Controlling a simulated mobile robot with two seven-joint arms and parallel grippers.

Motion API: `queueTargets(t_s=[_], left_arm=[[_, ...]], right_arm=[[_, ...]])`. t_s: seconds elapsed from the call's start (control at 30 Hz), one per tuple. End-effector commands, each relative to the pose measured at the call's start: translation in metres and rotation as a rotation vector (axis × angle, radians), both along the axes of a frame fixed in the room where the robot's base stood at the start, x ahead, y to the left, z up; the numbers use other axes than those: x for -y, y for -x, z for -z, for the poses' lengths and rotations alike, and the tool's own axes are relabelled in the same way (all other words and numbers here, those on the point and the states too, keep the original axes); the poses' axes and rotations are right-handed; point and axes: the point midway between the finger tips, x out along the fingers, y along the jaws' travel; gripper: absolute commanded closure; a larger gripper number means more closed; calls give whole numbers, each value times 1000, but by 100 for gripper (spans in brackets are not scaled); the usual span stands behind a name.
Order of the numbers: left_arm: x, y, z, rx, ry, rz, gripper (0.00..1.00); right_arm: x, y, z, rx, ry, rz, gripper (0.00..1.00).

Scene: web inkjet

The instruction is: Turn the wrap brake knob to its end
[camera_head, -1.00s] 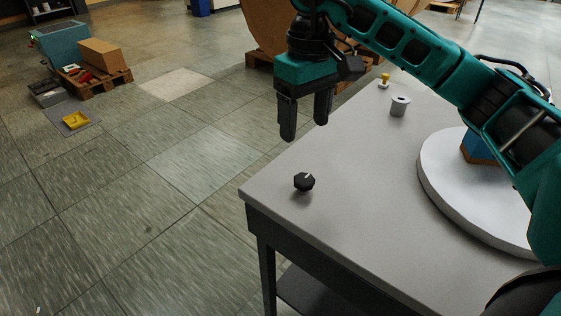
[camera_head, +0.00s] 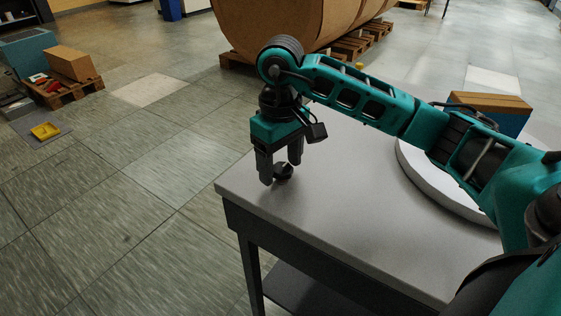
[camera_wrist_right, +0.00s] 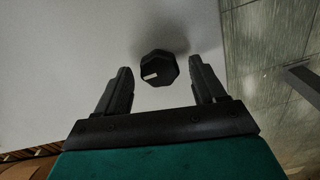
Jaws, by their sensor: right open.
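The wrap brake knob (camera_head: 283,173) is a small black faceted knob on the grey table top near its left corner. In the right wrist view the knob (camera_wrist_right: 159,68) shows from above, with a white pointer mark on its left side. My right gripper (camera_head: 281,172) is at the knob in the head view and partly hides it. In the right wrist view my right gripper (camera_wrist_right: 160,82) is open, one finger on each side of the knob, with a gap on both sides. My left gripper is not in view.
The grey table (camera_head: 345,215) is bare around the knob. A white round turntable (camera_head: 430,180) stands to the right with a blue and brown box (camera_head: 490,106). A large brown roll (camera_head: 300,35) stands behind. A yellow tray (camera_head: 45,131) lies on the floor at left.

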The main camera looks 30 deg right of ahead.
Motion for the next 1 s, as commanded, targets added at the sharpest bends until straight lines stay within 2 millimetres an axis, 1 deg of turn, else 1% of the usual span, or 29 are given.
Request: queueTargets(t_s=[0.2,0.7,0.8,1.0], left_arm=[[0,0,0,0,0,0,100],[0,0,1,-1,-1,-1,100],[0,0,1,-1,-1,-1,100],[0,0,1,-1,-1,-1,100]], right_arm=[[0,0,0,0,0,0,30],[0,0,0,0,0,0,78],[0,0,0,0,0,0,86],[0,0,0,0,0,14,86]])
